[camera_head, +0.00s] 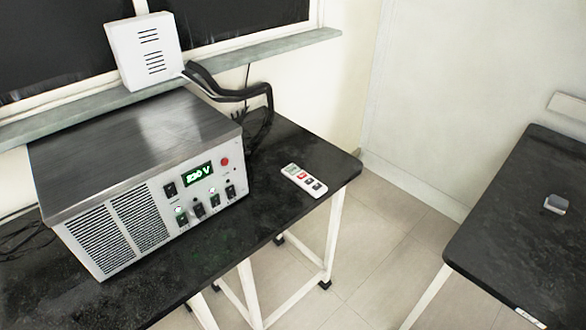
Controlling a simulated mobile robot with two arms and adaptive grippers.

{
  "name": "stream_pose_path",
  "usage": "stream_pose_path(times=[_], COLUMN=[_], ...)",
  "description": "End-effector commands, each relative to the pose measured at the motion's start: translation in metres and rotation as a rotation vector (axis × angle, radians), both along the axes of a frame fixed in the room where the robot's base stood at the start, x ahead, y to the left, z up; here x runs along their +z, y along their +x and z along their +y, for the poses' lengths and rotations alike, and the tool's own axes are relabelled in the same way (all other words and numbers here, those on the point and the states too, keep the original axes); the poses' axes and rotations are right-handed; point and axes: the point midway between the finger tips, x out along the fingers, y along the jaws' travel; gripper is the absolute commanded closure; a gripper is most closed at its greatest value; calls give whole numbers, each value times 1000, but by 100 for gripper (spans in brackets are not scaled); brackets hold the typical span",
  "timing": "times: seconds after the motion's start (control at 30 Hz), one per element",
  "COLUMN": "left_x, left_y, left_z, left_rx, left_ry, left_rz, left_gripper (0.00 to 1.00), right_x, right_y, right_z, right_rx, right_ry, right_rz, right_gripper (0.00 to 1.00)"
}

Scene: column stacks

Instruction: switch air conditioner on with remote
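A white remote (304,179) with red and dark buttons lies flat on the black table (263,222), near its right end. It is to the right of a large metal box. I see no unit that is clearly an air conditioner. A white vented box (144,50) stands tilted by the window sill, behind the metal box. Neither of my grippers shows in the head view, and nothing is seen touching the remote.
The metal box (136,168) has vents, switches and a lit green display, and fills much of the left table. Black cables (235,93) hang behind it. A second black table (510,215) at the right bears a small grey object (556,204). Tiled floor (378,238) lies between the tables.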

Motion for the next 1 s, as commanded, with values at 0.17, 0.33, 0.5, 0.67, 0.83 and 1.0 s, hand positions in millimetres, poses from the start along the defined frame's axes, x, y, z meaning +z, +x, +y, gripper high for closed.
stream_pose_path(times=[0.17,0.33,0.5,0.67,0.83,1.0], left_x=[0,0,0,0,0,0], left_y=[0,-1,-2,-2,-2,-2], left_z=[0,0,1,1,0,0], left_rx=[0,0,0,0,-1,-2], left_ry=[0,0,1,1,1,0], left_rz=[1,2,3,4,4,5], left_gripper=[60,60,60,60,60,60], right_x=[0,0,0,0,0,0], right_y=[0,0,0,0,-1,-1], right_z=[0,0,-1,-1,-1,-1], right_rx=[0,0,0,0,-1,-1], right_ry=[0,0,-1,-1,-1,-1], right_rz=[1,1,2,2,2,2], right_gripper=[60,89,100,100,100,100])
